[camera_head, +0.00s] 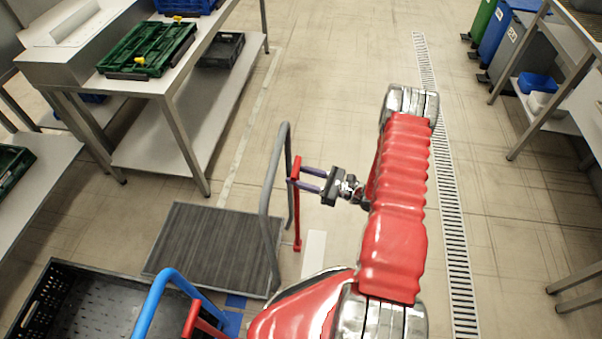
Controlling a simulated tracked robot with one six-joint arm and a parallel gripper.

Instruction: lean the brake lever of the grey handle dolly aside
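The grey handle dolly has a ribbed dark platform (205,245) and a grey tube handle (268,180) at its right edge. Its red brake lever (297,225) stands about upright just right of the handle. My gripper (297,176) reaches in from the right at the height of the lever's top. Its two purple fingers are apart, with a visible gap between them. Their tips overlap the lever's top in the picture; I cannot tell whether they touch it.
A blue handle (150,300) with a red lever (196,318) stands in the foreground, by a black crate (38,300). A steel table (75,75) with a green crate (150,50) is at upper left. Bins and a bench are at upper right. The floor behind is clear.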

